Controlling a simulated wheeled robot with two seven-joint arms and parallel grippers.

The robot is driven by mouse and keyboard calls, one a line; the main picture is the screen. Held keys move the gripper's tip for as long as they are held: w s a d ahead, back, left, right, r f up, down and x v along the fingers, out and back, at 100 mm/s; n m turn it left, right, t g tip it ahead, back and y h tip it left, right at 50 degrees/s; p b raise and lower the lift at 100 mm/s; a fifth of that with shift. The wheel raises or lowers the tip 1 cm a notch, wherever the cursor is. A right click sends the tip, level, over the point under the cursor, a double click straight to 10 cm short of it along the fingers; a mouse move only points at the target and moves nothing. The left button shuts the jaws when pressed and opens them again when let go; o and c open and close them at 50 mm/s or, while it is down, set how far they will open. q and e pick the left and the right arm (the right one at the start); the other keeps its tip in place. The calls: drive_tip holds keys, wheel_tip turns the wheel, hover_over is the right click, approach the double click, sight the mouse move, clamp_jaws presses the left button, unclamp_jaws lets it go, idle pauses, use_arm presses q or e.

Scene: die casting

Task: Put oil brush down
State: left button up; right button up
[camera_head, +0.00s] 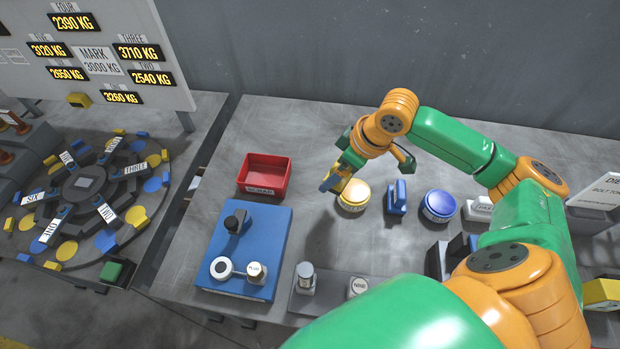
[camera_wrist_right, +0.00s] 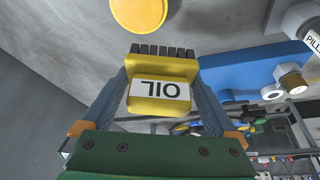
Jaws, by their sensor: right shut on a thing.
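The oil brush is a yellow block with dark bristles and a white OIL label. My right gripper (camera_head: 338,180) is shut on the oil brush (camera_wrist_right: 162,72), which sits between its two fingers in the right wrist view, bristles pointing away from the palm. In the head view the gripper and brush are just left of and above the yellow round tin (camera_head: 353,196); whether the brush touches the tin or table cannot be told. A blue brush (camera_head: 397,198) stands right of this tin, beside a blue round tin (camera_head: 438,206). My left gripper is not in view.
A red bin (camera_head: 265,174) and a blue plate (camera_head: 240,262) with several small parts are on the left of the grey table (camera_head: 325,235). A metal cylinder (camera_head: 305,279) stands at the front. A round sorting wheel (camera_head: 85,205) is farther left.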

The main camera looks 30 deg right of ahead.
hover_over(305, 189)
drive_tip(key=s, duration=0.1)
drive_tip(key=f, duration=0.6)
drive_tip(key=shift+s+d+f, duration=0.2)
drive_tip(key=shift+d+f, duration=0.05)
drive_tip(key=shift+d, duration=0.05)
wheel_tip(305, 189, down, 3)
drive_tip(key=shift+r, duration=0.1)
drive_tip(key=shift+f, duration=0.3)
drive_tip(key=o, duration=0.8)
drive_tip(key=p+v, duration=0.1)
drive_tip(key=v, duration=1.1)
